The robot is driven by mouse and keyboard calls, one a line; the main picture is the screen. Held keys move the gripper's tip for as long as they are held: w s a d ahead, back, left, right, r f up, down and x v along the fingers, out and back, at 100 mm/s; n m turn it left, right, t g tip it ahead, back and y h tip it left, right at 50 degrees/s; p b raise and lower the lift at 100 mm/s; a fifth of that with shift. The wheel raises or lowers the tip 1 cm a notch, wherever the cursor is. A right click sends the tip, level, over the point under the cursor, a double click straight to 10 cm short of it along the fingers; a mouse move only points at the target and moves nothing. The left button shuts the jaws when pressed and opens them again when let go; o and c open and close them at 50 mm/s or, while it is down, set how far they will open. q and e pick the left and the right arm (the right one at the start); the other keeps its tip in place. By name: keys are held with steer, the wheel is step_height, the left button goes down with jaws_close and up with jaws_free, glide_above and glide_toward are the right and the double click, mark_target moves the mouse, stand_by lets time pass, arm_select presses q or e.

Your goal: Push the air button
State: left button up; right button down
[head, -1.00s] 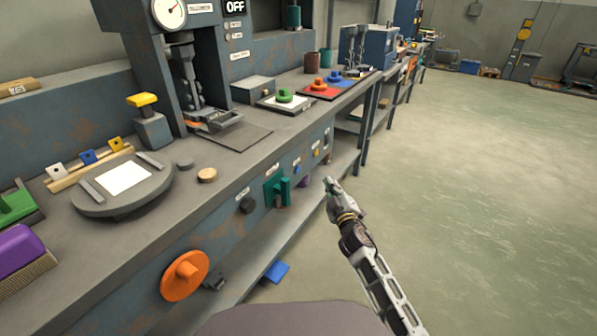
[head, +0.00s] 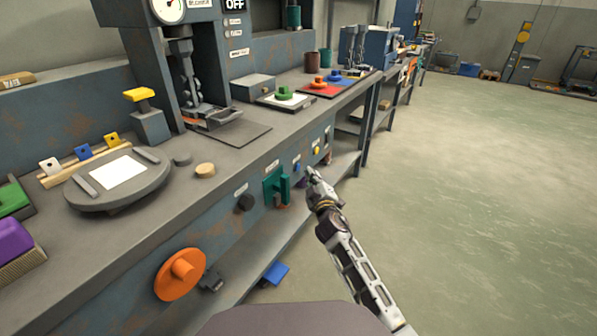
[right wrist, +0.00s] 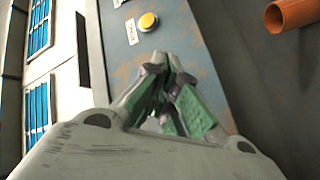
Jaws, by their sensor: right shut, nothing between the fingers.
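The bench's front panel carries a row of small controls, among them a blue button (head: 297,168) and a yellow button (head: 317,151). The labels by them are too small to read, so I cannot tell which one is marked air. My right gripper (head: 311,173) is shut and empty, in front of the panel close to these buttons. In the right wrist view the shut fingertips (right wrist: 158,62) point toward the panel. A round yellow button (right wrist: 148,21) shows beyond them, apart from the fingers, beside a white label plate (right wrist: 131,32). My left gripper is out of view.
A green handle (head: 277,187), a black knob (head: 245,203) and an orange handwheel (head: 180,273) stick out of the same panel, left of my right gripper. The bench top (head: 225,170) holds a press and several parts. The floor to the right is clear.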

steer(key=shift+w+a, duration=0.3)
steer(key=shift+a, duration=0.2)
stand_by(0.4)
stand_by(0.7)
steer(key=shift+w+a+r+b, duration=0.1)
steer(key=shift+w+a+b, duration=0.4)
steer(key=shift+a+b, duration=0.2)
stand_by(1.6)
steer(key=shift+s+d, duration=0.1)
steer(key=shift+d, duration=0.05)
steer(key=shift+s+d+p, duration=0.45)
steer(key=shift+d+p, duration=0.05)
steer(key=shift+d, duration=0.05)
steer(key=shift+d, duration=0.1)
stand_by(0.4)
